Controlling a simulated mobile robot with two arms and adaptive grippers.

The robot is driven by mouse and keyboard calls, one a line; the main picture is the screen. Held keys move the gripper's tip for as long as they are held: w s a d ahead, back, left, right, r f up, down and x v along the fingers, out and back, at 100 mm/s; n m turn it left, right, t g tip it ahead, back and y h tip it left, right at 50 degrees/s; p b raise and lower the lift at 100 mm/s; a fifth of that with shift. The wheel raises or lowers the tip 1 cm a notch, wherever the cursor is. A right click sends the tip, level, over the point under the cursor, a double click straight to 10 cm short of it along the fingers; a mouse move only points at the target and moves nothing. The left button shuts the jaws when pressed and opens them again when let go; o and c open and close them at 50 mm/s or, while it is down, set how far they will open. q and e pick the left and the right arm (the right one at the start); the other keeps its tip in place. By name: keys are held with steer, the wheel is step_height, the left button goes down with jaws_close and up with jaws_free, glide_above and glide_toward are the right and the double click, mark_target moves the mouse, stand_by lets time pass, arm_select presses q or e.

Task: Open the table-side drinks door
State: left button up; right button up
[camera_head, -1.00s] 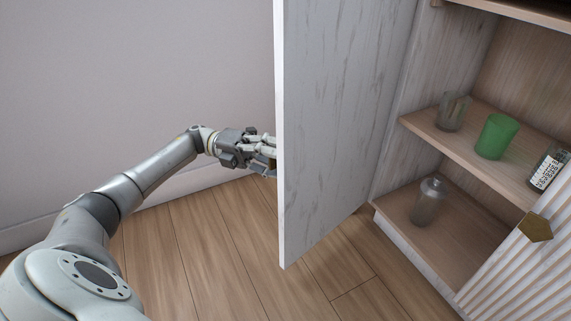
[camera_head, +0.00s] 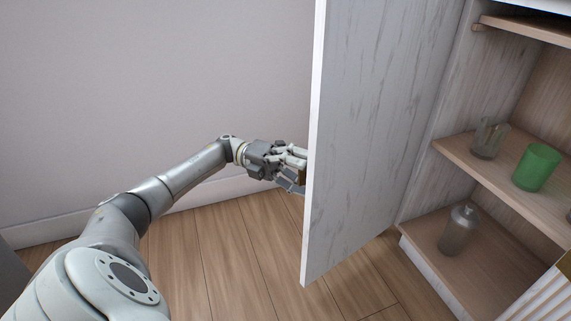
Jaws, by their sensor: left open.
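The drinks door (camera_head: 375,130) stands swung wide open, its pale, streaked inner face toward me and its free edge toward the left. The open cabinet lies to its right. My left gripper (camera_head: 298,172) is at the door's free edge, on its outer side. Its jaws are open, and the fingertips are partly hidden behind the door edge. A small brass-coloured bit, perhaps the handle, shows by the fingertips. My right gripper is not in view.
On the cabinet's middle shelf (camera_head: 480,170) stand a clear glass (camera_head: 490,138) and a green cup (camera_head: 537,167). A glass bottle (camera_head: 459,231) stands on the bottom shelf. A slatted front (camera_head: 540,300) shows at lower right. Wooden floor (camera_head: 230,260) lies clear left of the door.

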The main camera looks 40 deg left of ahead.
arm_select(q)
steer(key=s+a, duration=0.1)
steer(key=a, duration=1)
steer(key=shift+s+f, duration=0.3)
steer(key=shift+f, duration=0.1)
